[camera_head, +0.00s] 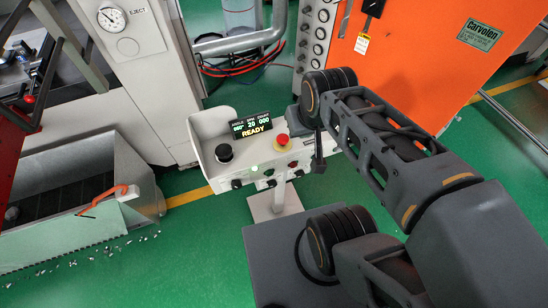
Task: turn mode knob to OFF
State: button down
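A white control console (208,178) on a pedestal stands near the middle of the head view. Small dark knobs sit on its front face, one at left (237,184) and one near the middle (271,183). Their labels are too small to read, so I cannot tell which is the mode knob. Part of the console's right side is hidden behind my arm. My gripper (318,162) points downward at the console's right end, in front of its face. It appears as a narrow dark shape, and I cannot see whether its fingers are apart or touching anything.
On the console are a black round button (223,152), a red mushroom button (282,141) and a display (252,126) reading READY. A grey pipe (240,42) and an orange cabinet (420,50) stand behind. A metal bin (120,185) is at left. Green floor is open below left.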

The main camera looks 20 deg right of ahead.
aim_at(235, 185)
jog(key=z, duration=0.05)
jog(key=k, duration=0.5)
jog(key=z, duration=1.85)
jog(key=k, duration=1.3)
jog(key=u, duration=2.4)
